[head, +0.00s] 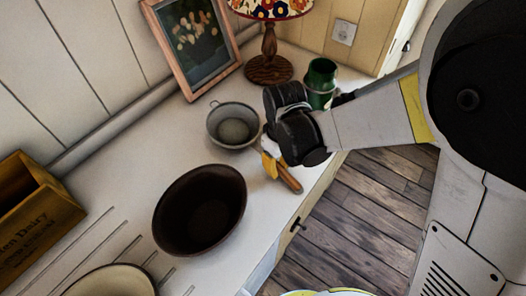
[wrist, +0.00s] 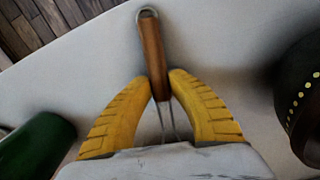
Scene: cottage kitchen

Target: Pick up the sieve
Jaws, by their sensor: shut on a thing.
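The sieve (head: 232,126) has a round grey metal bowl with a small loop on its far rim and a wooden handle (head: 289,178) pointing toward the counter's front edge. My gripper (head: 268,160) is over the handle's inner end, and my arm hides part of the join. In the wrist view the yellow fingers of my gripper (wrist: 160,82) are shut on the sieve's wooden handle (wrist: 152,48), near where two metal wires leave it. The sieve's bowl is hidden there. I cannot tell whether the sieve touches the counter.
A dark brown bowl (head: 200,211) stands close in front of the sieve. A green canister (head: 321,80), a lamp (head: 269,68) and a framed picture (head: 196,40) stand behind. A wooden crate (head: 35,222) and a cream bowl (head: 112,281) are at left. The counter (head: 130,165) is clear between.

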